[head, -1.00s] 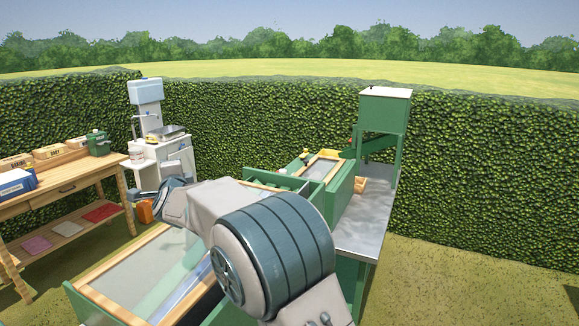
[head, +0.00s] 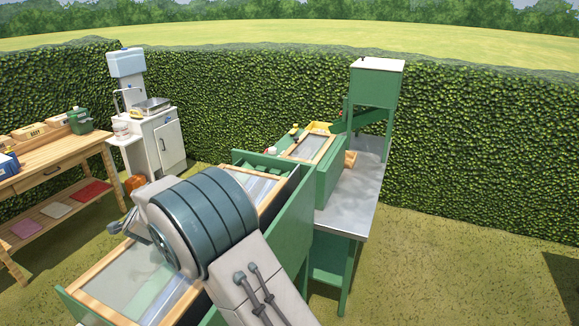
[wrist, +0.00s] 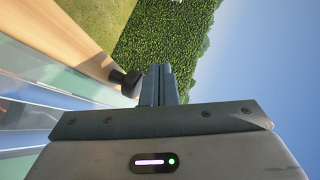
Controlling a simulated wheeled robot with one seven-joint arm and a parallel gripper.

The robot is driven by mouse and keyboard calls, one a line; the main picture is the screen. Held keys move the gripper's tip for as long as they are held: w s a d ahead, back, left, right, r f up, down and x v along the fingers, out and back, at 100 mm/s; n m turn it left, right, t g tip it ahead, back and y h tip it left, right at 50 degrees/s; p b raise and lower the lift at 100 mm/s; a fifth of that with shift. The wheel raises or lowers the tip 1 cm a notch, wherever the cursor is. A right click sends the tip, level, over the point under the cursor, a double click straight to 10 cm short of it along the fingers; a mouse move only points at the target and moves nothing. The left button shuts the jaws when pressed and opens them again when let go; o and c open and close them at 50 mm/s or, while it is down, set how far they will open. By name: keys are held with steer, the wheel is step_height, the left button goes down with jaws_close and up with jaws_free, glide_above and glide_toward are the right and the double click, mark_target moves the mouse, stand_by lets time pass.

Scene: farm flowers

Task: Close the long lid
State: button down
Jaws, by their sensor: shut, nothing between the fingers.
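The long lid (head: 110,307) is a wood-framed clear panel on a long green box (head: 72,306), running from the lower left to the middle of the head view. My arm covers its middle, and I cannot tell how far it stands open. In the wrist view the lid's wooden frame (wrist: 62,36) and clear pane (wrist: 45,80) are at the left. A dark round knob (wrist: 125,81) is on the frame. My gripper (wrist: 158,70) is shut and empty, right beside the knob; I cannot tell whether they touch. In the head view the fingers are mostly hidden by my arm.
A green hopper (head: 376,85) stands behind. A wooden bench (head: 55,165) and white cabinet (head: 160,145) are at the left. Grass is free at the right.

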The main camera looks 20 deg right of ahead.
steer(key=shift+r, duration=0.1)
stand_by(0.5)
steer(key=s+a+r+p, duration=0.1)
steer(key=s+a+r, duration=0.1)
steer(key=r, duration=0.4)
steer(key=s+a+r+p, duration=0.1)
steer(key=s+a+r, duration=0.15)
steer(key=r, duration=0.25)
steer(key=s+d+r+n+y+b, duration=0.1)
steer(key=s+d+r+n+y, duration=0.25)
steer(key=d, duration=0.35)
steer(key=s+d+f+n+g+h+b, duration=0.1)
steer(key=s+d+f+n+g, duration=0.2)
steer(key=s+d, duration=0.6)
steer(key=s+d+f+n+g+h+b, duration=0.2)
steer(key=s+d+f+n+g, duration=0.1)
steer(key=s+d+f, duration=0.4)
steer(key=s+d+f+n+g+h+b, duration=0.1)
steer(key=s+d+f+n+g, duration=0.3)
steer(key=s+d, duration=0.9)
steer(key=s+f+b, duration=0.1)
steer(key=s, duration=0.4)
steer(key=shift+s+f+g+h, duration=0.15)
steer(key=shift+f+g+h, duration=0.1)
steer(key=shift+g+h, duration=0.1)
